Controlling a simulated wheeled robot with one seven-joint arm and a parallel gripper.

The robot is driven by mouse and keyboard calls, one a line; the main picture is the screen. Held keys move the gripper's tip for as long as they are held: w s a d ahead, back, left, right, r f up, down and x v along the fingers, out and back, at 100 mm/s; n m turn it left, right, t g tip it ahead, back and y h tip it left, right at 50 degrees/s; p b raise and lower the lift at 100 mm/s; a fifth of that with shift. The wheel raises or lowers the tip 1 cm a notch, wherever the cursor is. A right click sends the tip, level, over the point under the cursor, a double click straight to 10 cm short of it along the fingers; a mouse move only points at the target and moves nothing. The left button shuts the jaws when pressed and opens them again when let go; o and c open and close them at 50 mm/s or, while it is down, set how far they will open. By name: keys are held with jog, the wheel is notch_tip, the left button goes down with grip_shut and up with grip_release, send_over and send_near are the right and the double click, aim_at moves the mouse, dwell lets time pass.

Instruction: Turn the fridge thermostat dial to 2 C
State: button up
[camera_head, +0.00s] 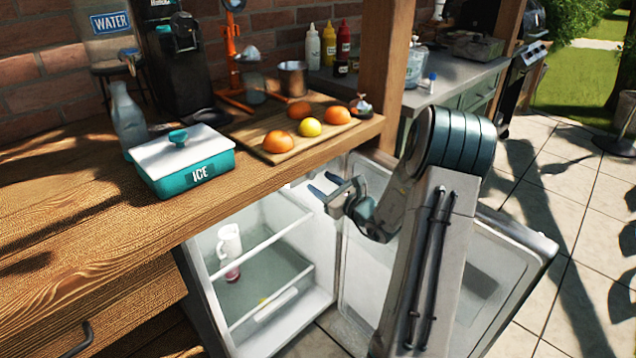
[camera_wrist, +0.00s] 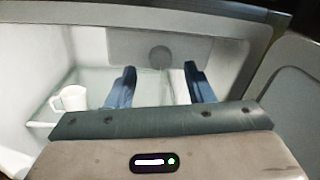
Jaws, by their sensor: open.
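The fridge (camera_head: 212,292) stands open under the wooden counter, its door swung out to the right. The thermostat dial (camera_wrist: 160,56) is a round grey knob on a grey panel at the back of the wrist view. Its markings are too small to read, and it is not visible in the head view. My gripper (camera_head: 325,187) is open and empty at the upper part of the fridge opening. In the wrist view my gripper (camera_wrist: 160,76) has its two blue fingers spread, with the dial between and beyond their tips. I see no contact with the dial.
A white jug (camera_head: 230,247) stands inside the fridge at left; it also shows in the wrist view (camera_wrist: 70,98). The counter edge lies just above my gripper. An ICE box (camera_head: 181,160) and a board (camera_head: 290,148) with fruit sit on the counter.

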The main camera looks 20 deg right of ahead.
jog(key=shift+x, duration=1.25)
jog(key=c, duration=1)
jog(key=shift+f+n+b, duration=0.15)
jog(key=shift+n+b, duration=0.15)
jog(key=shift+b, duration=0.3)
jog(key=shift+n+b, duration=0.3)
jog(key=shift+b, duration=0.1)
jog(key=o, duration=1)
jog(key=shift+d, duration=0.1)
jog(key=p+v, duration=0.1)
jog(key=v, duration=1.3)
